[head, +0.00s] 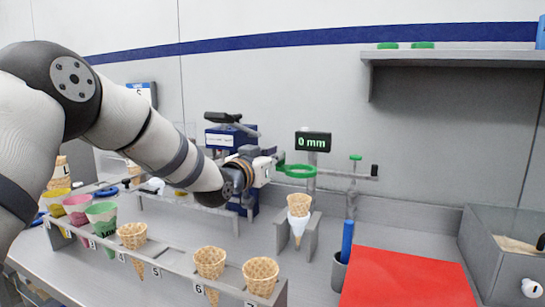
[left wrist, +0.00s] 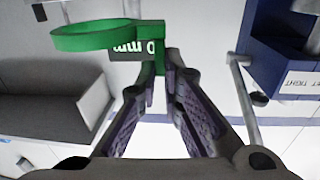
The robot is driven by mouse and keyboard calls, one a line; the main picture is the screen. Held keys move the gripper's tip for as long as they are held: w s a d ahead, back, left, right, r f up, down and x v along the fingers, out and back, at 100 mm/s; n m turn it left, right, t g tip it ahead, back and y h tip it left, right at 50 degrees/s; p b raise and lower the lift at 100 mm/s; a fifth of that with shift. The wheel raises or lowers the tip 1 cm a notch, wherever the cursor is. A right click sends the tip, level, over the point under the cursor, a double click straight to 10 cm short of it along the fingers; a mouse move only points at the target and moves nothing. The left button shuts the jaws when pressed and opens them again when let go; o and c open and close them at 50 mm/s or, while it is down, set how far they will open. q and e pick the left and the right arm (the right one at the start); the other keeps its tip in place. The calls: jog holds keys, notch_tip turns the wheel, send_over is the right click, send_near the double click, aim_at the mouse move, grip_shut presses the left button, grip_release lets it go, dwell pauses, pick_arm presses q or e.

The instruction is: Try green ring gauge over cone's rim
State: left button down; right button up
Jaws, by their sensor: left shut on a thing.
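The green ring gauge (head: 299,171) is held level by its tab in my left gripper (head: 274,163), which is shut on it. In the left wrist view, the gauge (left wrist: 95,36) sticks out to the left of the fingertips (left wrist: 161,72). A waffle cone (head: 300,204) with a white paper sleeve (head: 298,226) stands upright in a grey holder (head: 309,239). In the head view, the ring shows just above the cone's rim, apart from it. I cannot tell how well they line up in depth. My right gripper is out of view.
A grey rack (head: 180,259) with several cones runs along the front left. A red mat (head: 405,280) lies at the right, beside a grey cup with a blue stick (head: 347,241). A display (head: 313,142) reading "0 mm" stands behind the ring. A shelf (head: 455,58) is on the wall.

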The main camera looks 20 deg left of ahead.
pick_arm(q)
notch_tip(320, 180, down, 6)
dwell(0.5)
jog(key=shift+a+f, duration=0.1)
jog(key=shift+f, duration=0.2)
dwell(2.7)
jog(key=shift+r, duration=0.4)
jog(key=shift+f, duration=0.55)
dwell(1.3)
jog(key=shift+r, duration=0.15)
jog(key=shift+r, duration=0.35)
jog(key=shift+f, duration=0.2)
dwell(1.3)
